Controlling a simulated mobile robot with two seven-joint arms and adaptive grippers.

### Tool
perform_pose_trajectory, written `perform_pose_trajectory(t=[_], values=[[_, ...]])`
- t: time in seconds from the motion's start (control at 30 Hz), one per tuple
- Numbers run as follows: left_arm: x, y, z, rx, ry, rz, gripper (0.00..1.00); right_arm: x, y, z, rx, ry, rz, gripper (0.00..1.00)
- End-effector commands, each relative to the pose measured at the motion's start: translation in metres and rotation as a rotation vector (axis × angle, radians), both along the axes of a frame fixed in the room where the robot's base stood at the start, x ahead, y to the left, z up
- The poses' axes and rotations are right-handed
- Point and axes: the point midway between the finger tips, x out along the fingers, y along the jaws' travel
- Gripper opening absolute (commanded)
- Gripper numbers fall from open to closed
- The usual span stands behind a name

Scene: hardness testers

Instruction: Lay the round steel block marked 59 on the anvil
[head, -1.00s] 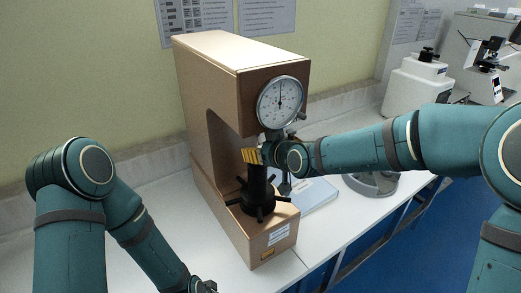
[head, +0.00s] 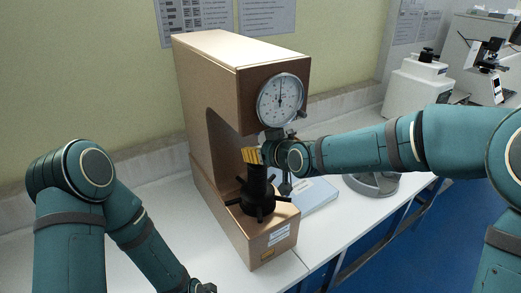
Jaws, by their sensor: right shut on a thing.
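The hardness tester (head: 215,75) is a tall copper-brown C-shaped machine with a round dial (head: 280,100). Its black anvil post (head: 257,182) rises from a spoked handwheel in the mouth of the frame. My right gripper (head: 254,156) reaches in from the right, and its yellow ribbed fingers are just over the top of the post. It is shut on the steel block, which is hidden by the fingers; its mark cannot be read. Whether the block touches the anvil cannot be told. My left gripper (head: 204,287) is at the bottom edge, mostly cut off.
A pale blue booklet or sheet (head: 313,196) lies on the white bench right of the tester. A grey round base (head: 372,184) is under my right arm. A white instrument (head: 414,88) and a microscope stand at the back right. The bench at left is clear.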

Motion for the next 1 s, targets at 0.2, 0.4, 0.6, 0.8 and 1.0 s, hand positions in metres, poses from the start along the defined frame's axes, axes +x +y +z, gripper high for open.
perform_pose_trajectory(t=[0.2,0.4,0.6,0.8,1.0], values=[[-0.0001,0.0,-0.0035,0.0,0.0,0.0,0.47,0.0002,0.0002,-0.0006,0.002,-0.002,0.0,0.24],[0.0,-0.0001,-0.003,0.0,0.0,0.0,0.47,0.0001,0.0002,-0.0004,0.001,-0.002,0.0,0.86],[0.0,-0.0001,-0.003,0.0,0.0,0.0,0.47,-0.0002,0.0,-0.0019,-0.001,0.002,0.0,0.83],[0.0,0.0,-0.0031,0.0,0.0,0.0,0.47,-0.0001,-0.0001,-0.0017,-0.001,0.001,0.0,0.83],[0.0,0.0,-0.0042,0.0,0.0,0.0,0.47,-0.0012,-0.0012,-0.0014,0.0,0.0,0.0,0.83]])
